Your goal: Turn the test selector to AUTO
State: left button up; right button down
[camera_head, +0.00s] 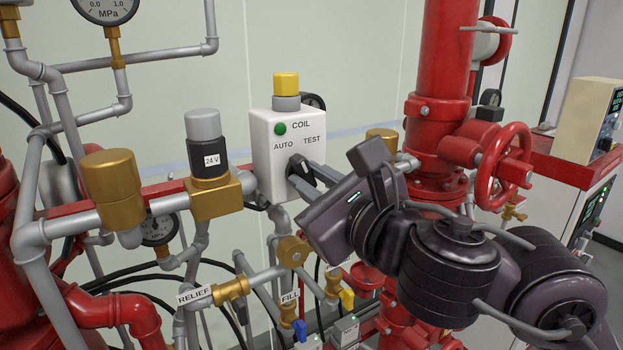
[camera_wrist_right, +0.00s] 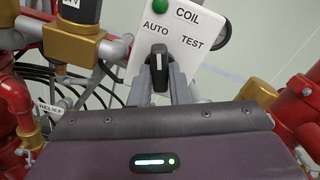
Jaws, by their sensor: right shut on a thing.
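The test selector (camera_head: 298,165) is a black knob on the front of a white box (camera_head: 262,160) labelled COIL, AUTO and TEST. In the right wrist view the selector (camera_wrist_right: 158,62) has a white mark on it. The mark points up in that picture, towards the AUTO label. My right gripper (camera_head: 304,176) comes in from the right and is shut on the knob. In the right wrist view its grey fingers (camera_wrist_right: 163,76) stand on either side of the knob. The fingers partly hide the knob in the head view. My left gripper is not in view.
A green lamp (camera_head: 280,128) is on the box face, and a yellow-capped part (camera_head: 286,85) tops the box. A 24 V solenoid (camera_head: 206,140) on brass stands left. A red handwheel (camera_head: 503,160) and red riser (camera_head: 444,60) stand close to my right arm.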

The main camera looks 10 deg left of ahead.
aim_at(310, 178)
jog(key=c, duration=1.3)
grip_release()
jog(key=shift+d, duration=0.1)
jog(key=p+v, duration=0.1)
jog(key=v, duration=0.3)
jog(key=shift+s+r, duration=0.1)
jog(key=shift+p+v, duration=0.4)
jog(key=shift+v, duration=0.5)
